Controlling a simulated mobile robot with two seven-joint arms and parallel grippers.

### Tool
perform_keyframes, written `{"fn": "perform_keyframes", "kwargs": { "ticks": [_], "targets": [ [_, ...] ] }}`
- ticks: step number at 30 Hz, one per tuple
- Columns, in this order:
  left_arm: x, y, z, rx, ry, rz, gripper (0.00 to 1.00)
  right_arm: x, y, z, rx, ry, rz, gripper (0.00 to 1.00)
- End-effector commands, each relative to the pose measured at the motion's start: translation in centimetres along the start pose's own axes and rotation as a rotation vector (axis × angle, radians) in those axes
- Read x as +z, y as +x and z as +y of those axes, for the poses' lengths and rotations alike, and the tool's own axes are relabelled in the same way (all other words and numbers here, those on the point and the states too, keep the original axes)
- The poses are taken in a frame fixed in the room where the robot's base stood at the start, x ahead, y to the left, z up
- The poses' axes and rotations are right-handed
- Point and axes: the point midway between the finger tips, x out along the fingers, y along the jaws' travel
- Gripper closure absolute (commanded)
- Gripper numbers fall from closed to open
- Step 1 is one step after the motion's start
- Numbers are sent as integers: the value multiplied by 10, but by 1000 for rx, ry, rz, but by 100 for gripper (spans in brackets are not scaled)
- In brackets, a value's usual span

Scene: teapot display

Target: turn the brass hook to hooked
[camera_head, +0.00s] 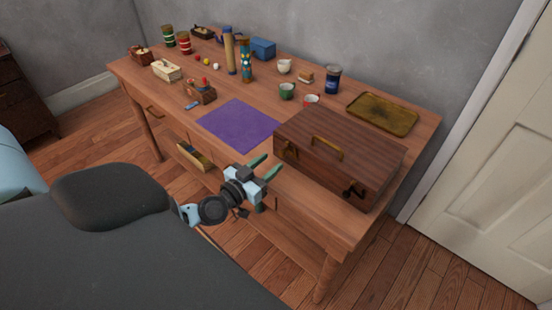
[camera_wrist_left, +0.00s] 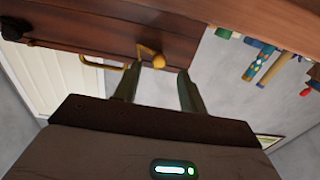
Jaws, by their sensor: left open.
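The brass hook (camera_wrist_left: 151,54) with its round knob shows on the front of the dark wooden case (camera_wrist_left: 90,38) in the left wrist view. The case also shows in the head view (camera_head: 340,145), with a brass handle (camera_head: 327,147) on it. My left gripper (camera_head: 266,166) is open at the case's left front corner in the head view. In the left wrist view its fingers (camera_wrist_left: 159,80) point toward the hook, with the knob between and just beyond the fingertips. I cannot tell whether they touch. My right gripper is not in view.
The case stands at the right end of the wooden table (camera_head: 145,90). A dark latch (camera_head: 353,189) is on its right front. A purple mat (camera_head: 238,124) lies left of it. Cups (camera_head: 287,90), a tray (camera_head: 382,113) and tins stand behind. A drawer (camera_head: 193,155) is partly open below.

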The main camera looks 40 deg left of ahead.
Motion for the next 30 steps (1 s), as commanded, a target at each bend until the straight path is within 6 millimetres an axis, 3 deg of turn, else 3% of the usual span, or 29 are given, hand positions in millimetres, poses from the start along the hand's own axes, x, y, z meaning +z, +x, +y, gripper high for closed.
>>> {"fn": "perform_keyframes", "kwargs": {
  "ticks": [9, 20, 30],
  "targets": [
    [0, 31, 0, 1, 1, 0, 58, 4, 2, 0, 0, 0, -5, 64],
    [0, 35, 0, 1, 1, 0, 58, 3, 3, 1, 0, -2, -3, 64],
    [0, 35, 0, 0, 1, 0, 100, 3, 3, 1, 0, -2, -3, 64]
  ]
}}
